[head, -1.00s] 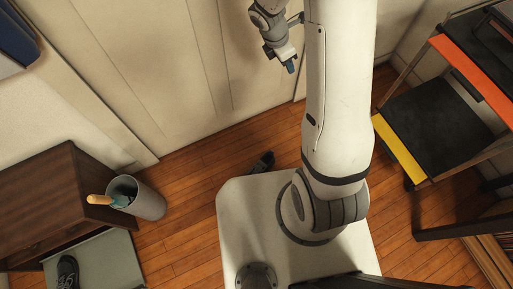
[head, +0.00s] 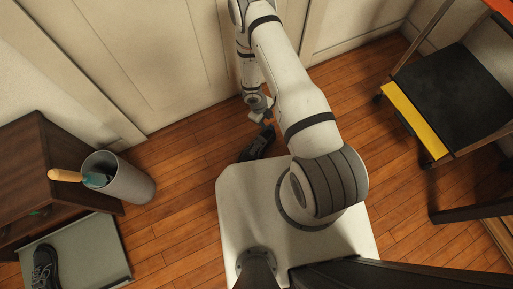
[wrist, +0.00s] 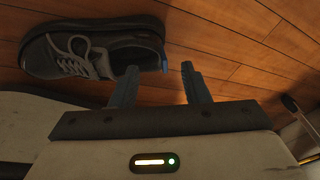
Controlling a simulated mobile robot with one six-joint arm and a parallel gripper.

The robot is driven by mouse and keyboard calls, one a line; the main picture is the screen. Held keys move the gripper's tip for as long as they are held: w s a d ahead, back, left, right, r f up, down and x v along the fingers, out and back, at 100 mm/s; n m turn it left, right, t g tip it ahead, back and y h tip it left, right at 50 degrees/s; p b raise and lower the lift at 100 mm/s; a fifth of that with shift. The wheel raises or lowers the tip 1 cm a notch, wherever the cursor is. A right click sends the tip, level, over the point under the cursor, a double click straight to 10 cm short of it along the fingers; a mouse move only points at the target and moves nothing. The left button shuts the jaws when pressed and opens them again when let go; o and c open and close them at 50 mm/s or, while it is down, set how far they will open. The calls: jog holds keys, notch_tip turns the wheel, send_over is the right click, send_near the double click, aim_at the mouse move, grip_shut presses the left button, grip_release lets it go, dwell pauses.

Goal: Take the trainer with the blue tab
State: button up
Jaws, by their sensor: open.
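A dark trainer (head: 258,145) lies on the wooden floor between my base and the cream door panels. In the wrist view this trainer (wrist: 95,48) is at the upper left, with grey laces and a small blue tab (wrist: 165,63) at its heel end. My gripper (wrist: 160,67) is open and empty, its two fingers apart. In the picture the heel tab shows between the fingertips; I cannot tell how far beyond them it is. In the head view my gripper (head: 267,124) is low, just above the trainer. Another dark shoe (head: 44,268) sits on a grey-green mat or tray.
The grey-green tray (head: 92,247) lies at the lower left, beside a dark brown cabinet (head: 70,165). A grey bin (head: 130,183) there holds a wooden-handled item (head: 65,175). Floor between bin and base is clear.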

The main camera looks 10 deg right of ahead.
aim_at(270, 128)
jog(key=b+x, duration=0.1)
jog(key=x, duration=0.1)
jog(key=b+x, duration=0.1)
jog(key=x, duration=0.2)
jog(key=b+x, duration=0.2)
jog(key=shift+s+f, duration=0.35)
jog(key=shift+c, duration=0.4)
grip_shut()
